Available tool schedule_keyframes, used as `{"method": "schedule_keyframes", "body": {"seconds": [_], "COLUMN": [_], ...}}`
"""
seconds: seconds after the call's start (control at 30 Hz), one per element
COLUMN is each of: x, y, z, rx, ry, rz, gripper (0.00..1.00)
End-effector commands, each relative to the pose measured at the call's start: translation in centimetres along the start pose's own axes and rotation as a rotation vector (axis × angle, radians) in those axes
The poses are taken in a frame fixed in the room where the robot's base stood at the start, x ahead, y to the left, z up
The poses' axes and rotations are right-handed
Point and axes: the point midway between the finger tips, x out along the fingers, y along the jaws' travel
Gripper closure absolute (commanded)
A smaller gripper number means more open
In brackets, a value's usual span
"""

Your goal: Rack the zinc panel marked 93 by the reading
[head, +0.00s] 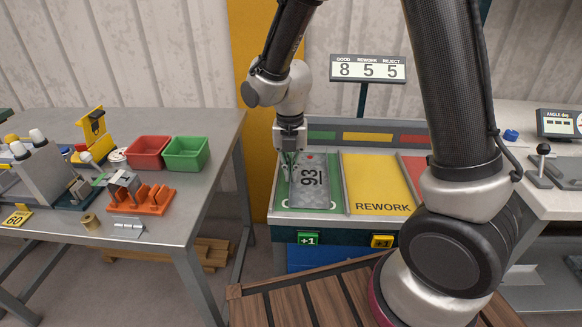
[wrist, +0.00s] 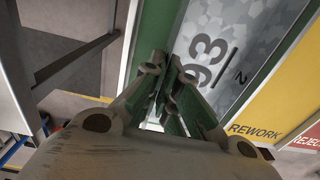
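The zinc panel marked 93 (head: 309,184) lies flat in the green bay (head: 336,188) at the left of the sorting rack. My gripper (head: 289,162) points down at the panel's left edge. In the wrist view its green-padded fingers (wrist: 173,82) are close together with a narrow gap and nothing clearly between them. Whether the tips touch the panel is unclear. The angle display (head: 558,123) at right shows only dashes.
The yellow REWORK bay (head: 376,185) is empty beside the green bay; the red bay (head: 414,168) is partly hidden by my arm. A tally board (head: 367,69) reads 8, 5, 5. A left bench holds a red bin (head: 148,152), a green bin (head: 186,153) and fixtures.

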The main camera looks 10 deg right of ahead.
Motion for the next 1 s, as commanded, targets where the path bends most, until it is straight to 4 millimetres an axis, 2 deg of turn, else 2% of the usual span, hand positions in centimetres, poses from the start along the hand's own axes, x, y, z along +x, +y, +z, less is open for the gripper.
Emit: {"method": "schedule_keyframes", "body": {"seconds": [0.3, 0.47, 0.5, 0.83, 1.0], "x": [0.1, 0.1, 0.1, -0.1, -2.5], "y": [0.0, 0.0, 0.0, 0.0, 0.1], "z": [0.0, 0.0, 0.0, 0.0, 0.1], "rx": [0.0, 0.0, 0.0, 0.0, 0.0], "ry": [0.0, 0.0, 0.0, -0.001, -0.004], "rz": [0.0, 0.0, 0.0, 0.001, 0.004], "gripper": [1.0, 0.72, 0.7, 0.7, 0.7]}}
